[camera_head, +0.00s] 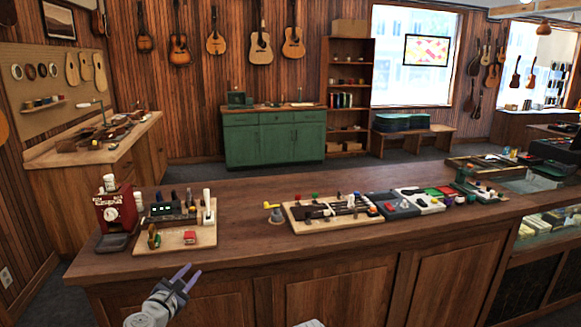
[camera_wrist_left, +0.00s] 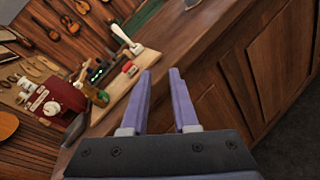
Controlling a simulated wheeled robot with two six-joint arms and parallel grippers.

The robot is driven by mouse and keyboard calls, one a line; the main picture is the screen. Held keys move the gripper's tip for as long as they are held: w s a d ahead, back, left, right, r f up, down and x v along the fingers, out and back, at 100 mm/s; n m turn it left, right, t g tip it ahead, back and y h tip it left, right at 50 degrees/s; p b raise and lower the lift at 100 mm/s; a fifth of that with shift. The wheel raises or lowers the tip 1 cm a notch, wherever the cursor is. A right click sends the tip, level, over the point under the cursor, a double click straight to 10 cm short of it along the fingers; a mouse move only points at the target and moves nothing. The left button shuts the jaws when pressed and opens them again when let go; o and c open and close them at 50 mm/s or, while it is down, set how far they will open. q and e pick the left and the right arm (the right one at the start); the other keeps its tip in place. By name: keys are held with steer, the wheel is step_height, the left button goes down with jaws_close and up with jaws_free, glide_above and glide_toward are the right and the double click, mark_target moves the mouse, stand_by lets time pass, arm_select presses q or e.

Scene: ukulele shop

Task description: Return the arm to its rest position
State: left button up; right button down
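My left gripper (camera_head: 181,279) is in front of the wooden counter (camera_head: 250,225), low at the left in the head view. Its two purple fingers stand apart with nothing between them. In the left wrist view the open fingers (camera_wrist_left: 163,90) point toward the counter front, and the gap between them is empty. A small part of something pale shows at the bottom edge of the head view; I cannot tell whether it is my right arm. My right gripper does not show.
On the counter stand a red machine (camera_head: 114,212), a wooden board (camera_head: 205,236) with small tools, a yellow-handled piece (camera_head: 274,213), and a long board (camera_head: 300,228) with several parts. Dark and coloured trays lie farther right. The counter front is clear near my gripper.

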arm_select(q)
steer(key=s+d+f+m+g+h+p, duration=0.1)
steer(key=s+d+f+m+g+h, duration=0.2)
steer(key=d+m, duration=0.6)
steer(key=s+d+f+m+g+h+p, duration=0.1)
steer(key=s+d+f+m+g, duration=0.2)
steer(key=d+f+m+g, duration=0.5)
steer(key=s+d+f+m+g+y+p, duration=0.1)
steer(key=s+d+m+g+y, duration=0.1)
steer(key=s+m+y, duration=0.2)
steer(key=s+d+f+m+g+y+p, duration=0.1)
steer(key=s+d+m+g+y+p, duration=0.1)
steer(key=s+m, duration=0.8)
steer(key=shift+s+f+m+g+y, duration=0.25)
steer(key=shift+s+g+y, duration=0.45)
steer(key=shift+s+y, duration=0.35)
